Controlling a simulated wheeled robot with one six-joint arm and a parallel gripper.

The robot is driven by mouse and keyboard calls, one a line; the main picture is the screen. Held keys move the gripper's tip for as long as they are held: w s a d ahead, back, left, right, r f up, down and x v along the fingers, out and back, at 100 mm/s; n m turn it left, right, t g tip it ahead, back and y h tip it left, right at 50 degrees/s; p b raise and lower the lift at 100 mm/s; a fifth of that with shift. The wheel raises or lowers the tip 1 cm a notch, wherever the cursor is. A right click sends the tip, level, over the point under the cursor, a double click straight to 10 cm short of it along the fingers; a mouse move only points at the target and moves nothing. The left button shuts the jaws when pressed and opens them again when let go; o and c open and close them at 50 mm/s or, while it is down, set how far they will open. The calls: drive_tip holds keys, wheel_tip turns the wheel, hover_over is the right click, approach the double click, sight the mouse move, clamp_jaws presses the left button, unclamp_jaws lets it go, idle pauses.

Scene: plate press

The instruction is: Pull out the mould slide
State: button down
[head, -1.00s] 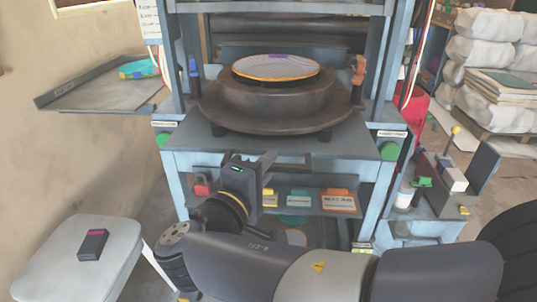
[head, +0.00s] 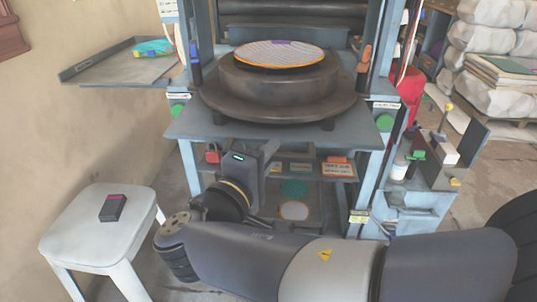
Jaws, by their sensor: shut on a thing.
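The mould slide (head: 375,138) is a flat grey plate at the front of the blue press (head: 190,178). Its front edge stands out past the green knobs at both sides. On it sits a dark round mould (head: 280,88) on short feet, topped by a striped, orange-rimmed disc (head: 281,53). My gripper (head: 268,149) is at the slide's front edge, left of its middle, reaching in from below. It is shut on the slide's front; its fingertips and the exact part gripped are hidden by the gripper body.
A white stool (head: 80,222) with a dark box (head: 112,207) stands at left. A side tray (head: 105,68) juts out at upper left. A lower shelf under the slide holds a red item (head: 212,154) and an orange sign (head: 338,167). A side stand (head: 420,200) is at right.

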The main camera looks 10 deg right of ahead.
drive_tip(key=c, duration=1.7)
unclamp_jaws()
drive_tip(key=shift+p+v, duration=1.25)
drive_tip(key=shift+v, duration=4.1)
drive_tip(key=shift+w+d, duration=0.1)
drive_tip(key=shift+b+x, duration=1.25)
drive_tip(key=shift+x, duration=4.05)
